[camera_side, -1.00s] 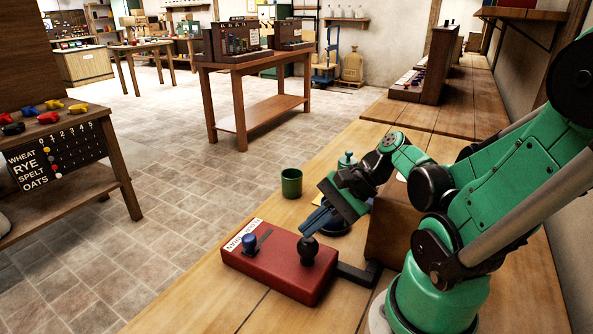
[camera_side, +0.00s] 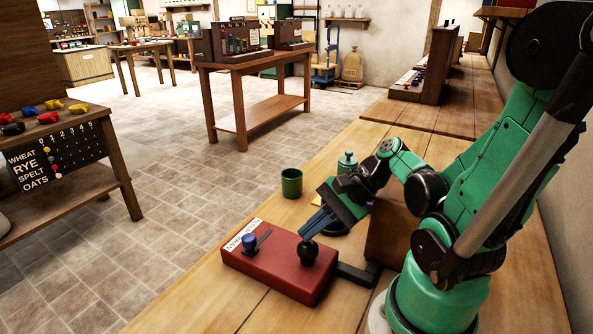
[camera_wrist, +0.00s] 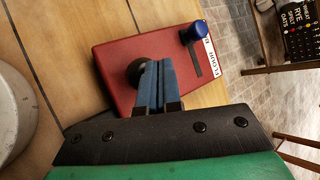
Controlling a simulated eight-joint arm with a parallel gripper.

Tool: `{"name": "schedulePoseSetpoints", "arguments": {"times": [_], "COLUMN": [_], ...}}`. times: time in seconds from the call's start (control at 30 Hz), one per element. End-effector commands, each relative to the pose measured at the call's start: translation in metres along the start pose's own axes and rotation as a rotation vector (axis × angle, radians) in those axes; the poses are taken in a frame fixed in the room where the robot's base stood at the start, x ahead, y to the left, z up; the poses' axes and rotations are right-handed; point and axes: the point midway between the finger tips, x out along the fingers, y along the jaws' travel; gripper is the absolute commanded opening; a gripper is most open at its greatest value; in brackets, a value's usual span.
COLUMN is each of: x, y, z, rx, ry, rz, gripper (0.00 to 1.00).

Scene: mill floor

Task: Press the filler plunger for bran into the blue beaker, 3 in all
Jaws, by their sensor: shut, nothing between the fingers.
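The red filler box (camera_side: 275,270) lies on the bench, with a label reading FLOUR and BRAN. Its blue selector knob (camera_side: 249,241) stands at the BRAN end of the slot; it also shows in the wrist view (camera_wrist: 193,31). The round black plunger knob (camera_side: 307,253) is at the box's right end. My gripper (camera_side: 309,233) is shut and empty, fingertips just above or touching the plunger knob; I cannot tell which. In the wrist view the closed fingers (camera_wrist: 153,64) partly cover the knob (camera_wrist: 135,72). A dark blue rim (camera_side: 341,231), perhaps the blue beaker, is mostly hidden behind my gripper.
A green beaker (camera_side: 291,183) stands behind the box on the bench edge. A green bottle-like thing (camera_side: 347,160) is behind my wrist. A brown block (camera_side: 390,235) stands close to my arm, and a dark bracket (camera_side: 357,273) joins the box's right side. The front bench is clear.

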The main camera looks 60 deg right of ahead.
Motion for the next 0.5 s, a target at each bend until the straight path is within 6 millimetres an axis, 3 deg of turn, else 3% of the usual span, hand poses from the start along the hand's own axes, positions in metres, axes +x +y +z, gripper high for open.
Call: {"name": "schedulePoseSetpoints", "arguments": {"times": [0.5], "x": [0.0055], "y": [0.0072], "z": [-0.0009], "rx": [0.0], "ry": [0.002], "rz": [0.0], "gripper": [0.0]}}
